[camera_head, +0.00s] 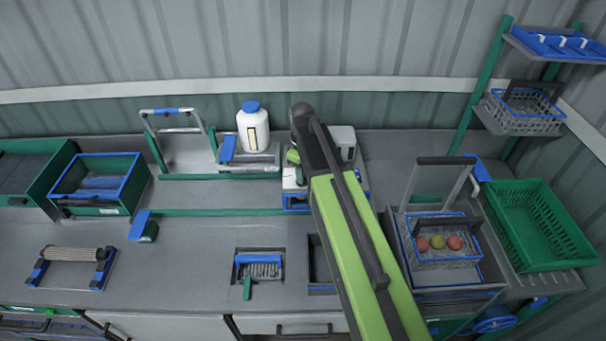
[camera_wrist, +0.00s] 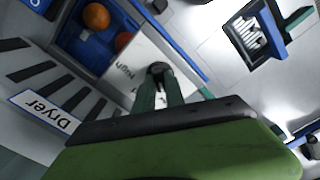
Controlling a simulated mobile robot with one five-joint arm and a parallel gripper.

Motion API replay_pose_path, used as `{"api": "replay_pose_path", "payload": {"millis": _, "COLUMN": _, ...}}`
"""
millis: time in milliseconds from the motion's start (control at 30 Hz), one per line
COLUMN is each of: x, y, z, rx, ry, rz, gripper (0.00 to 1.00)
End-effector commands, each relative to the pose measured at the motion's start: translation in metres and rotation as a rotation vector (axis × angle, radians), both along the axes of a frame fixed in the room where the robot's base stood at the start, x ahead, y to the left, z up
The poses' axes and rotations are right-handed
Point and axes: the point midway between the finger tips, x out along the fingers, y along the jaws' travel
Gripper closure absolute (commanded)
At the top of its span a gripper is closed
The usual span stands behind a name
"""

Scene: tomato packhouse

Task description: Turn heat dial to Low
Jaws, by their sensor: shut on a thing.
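In the wrist view my gripper (camera_wrist: 160,90) is shut on the dark round heat dial (camera_wrist: 158,68). The dial stands on a white panel (camera_wrist: 118,62) where the word "High" can be read. A "Low" mark cannot be made out, and my fingers cover part of the panel. A "Dryer" label (camera_wrist: 45,110) is beside dark vent slots at the left. In the head view the white and blue dryer (camera_head: 343,140) is at the back middle of the bench, largely hidden behind my arm. The dial cannot be seen there.
In the wrist view an orange tomato (camera_wrist: 96,16) and a red one (camera_wrist: 123,40) lie in a blue-lined compartment. In the head view a white bottle (camera_head: 252,130) stands left of the dryer. A tomato basket (camera_head: 470,262) and green crate (camera_head: 535,225) are at the right.

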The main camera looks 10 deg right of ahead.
Motion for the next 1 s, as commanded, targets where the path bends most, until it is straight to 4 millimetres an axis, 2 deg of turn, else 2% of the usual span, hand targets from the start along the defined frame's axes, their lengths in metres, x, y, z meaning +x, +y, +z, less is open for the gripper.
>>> {"api": "replay_pose_path", "payload": {"millis": 667, "x": -0.0025, "y": -0.0005, "z": -0.0006, "rx": 0.0, "ry": 0.007, "rz": 0.057, "gripper": 1.0}}
{"api": "replay_pose_path", "payload": {"millis": 700, "x": -0.0026, "y": -0.0006, "z": -0.0006, "rx": 0.0, "ry": 0.007, "rz": 0.057, "gripper": 0.82}}
{"api": "replay_pose_path", "payload": {"millis": 833, "x": -0.0019, "y": -0.0005, "z": -0.0005, "rx": 0.0, "ry": 0.006, "rz": 0.057, "gripper": 0.65}}
{"api": "replay_pose_path", "payload": {"millis": 1000, "x": -0.0011, "y": -0.0006, "z": -0.0003, "rx": 0.0, "ry": 0.003, "rz": 0.056, "gripper": 0.64}}
